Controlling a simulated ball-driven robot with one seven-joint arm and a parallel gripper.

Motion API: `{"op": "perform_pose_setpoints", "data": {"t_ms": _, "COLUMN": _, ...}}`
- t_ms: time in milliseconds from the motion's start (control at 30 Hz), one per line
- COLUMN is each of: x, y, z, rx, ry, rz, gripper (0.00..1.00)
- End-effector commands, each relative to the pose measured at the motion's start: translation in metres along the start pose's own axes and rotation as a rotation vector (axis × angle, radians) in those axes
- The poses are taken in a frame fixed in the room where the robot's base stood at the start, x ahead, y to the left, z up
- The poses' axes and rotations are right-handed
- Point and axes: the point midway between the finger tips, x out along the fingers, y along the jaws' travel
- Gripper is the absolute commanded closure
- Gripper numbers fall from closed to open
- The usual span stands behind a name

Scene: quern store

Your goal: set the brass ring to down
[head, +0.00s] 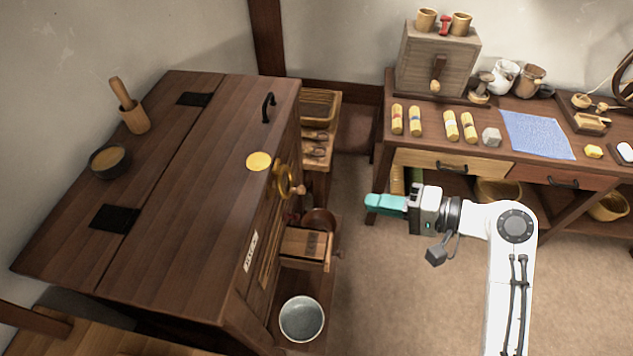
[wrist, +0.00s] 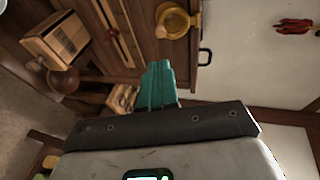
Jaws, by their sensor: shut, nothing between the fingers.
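The brass ring (head: 284,181) is mounted on the right-hand face of the dark wooden cabinet (head: 190,200), near its top edge. It also shows at the top of the wrist view (wrist: 178,20), with a small wooden knob (wrist: 160,32) close to it. My gripper (head: 370,203) has teal fingers and is shut and empty. It is in the air to the right of the ring, clearly apart from it and pointing towards the cabinet. In the wrist view the fingers (wrist: 158,68) point up the picture, below the ring.
A flat brass disc (head: 259,161) and a black handle (head: 268,107) are on the cabinet top. An open wooden drawer (head: 305,245) and a metal bucket (head: 301,319) stand out below the ring. A workbench (head: 480,120) with several items is behind my arm. Open floor lies between.

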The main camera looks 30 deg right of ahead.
Motion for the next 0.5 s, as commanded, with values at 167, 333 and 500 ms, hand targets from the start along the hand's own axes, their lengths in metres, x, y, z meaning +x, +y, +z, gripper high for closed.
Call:
{"op": "perform_pose_setpoints", "data": {"t_ms": 167, "x": 0.029, "y": -0.001, "z": 0.001, "rx": 0.000, "ry": -0.005, "rz": -0.002, "gripper": 1.00}}
{"op": "perform_pose_setpoints", "data": {"t_ms": 333, "x": 0.063, "y": -0.002, "z": 0.001, "rx": -0.001, "ry": -0.005, "rz": -0.002, "gripper": 1.00}}
{"op": "perform_pose_setpoints", "data": {"t_ms": 500, "x": 0.096, "y": -0.002, "z": 0.001, "rx": -0.002, "ry": -0.004, "rz": -0.003, "gripper": 1.00}}
